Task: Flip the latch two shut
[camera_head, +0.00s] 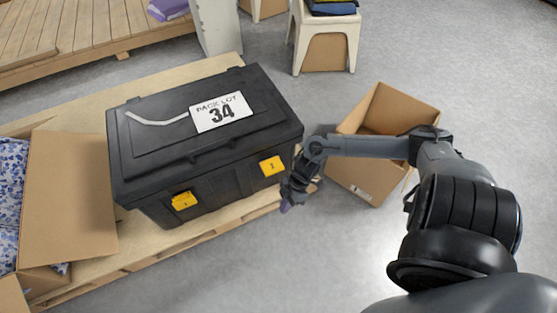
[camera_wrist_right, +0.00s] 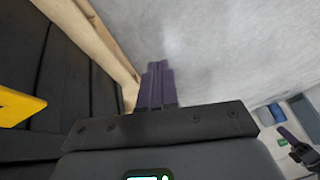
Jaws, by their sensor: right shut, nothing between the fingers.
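A black lidded box (camera_head: 135,165) stands upright with its lid down. Its front has two yellow latches: the left latch (camera_head: 184,200), and the right latch (camera_head: 271,166), which bears a mark that looks like a 2. One yellow latch also shows at the left edge of the right wrist view (camera_wrist_right: 17,106); its plate seems to stand out from the dark wall. My right gripper (camera_head: 286,206) is shut and empty, just right of the box's front corner. Its purple fingers (camera_wrist_right: 156,86) are apart from the latch. What seems to be my left gripper (camera_wrist_right: 292,140) shows small; its jaws are unclear.
The box rests on a wooden pallet (camera_head: 140,258). An open cardboard box (camera_head: 365,180) stands behind my right forearm. Another carton (camera_head: 70,200) is at the left. A white stool (camera_head: 327,25) stands at the back. Grey floor in front of the pallet is clear.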

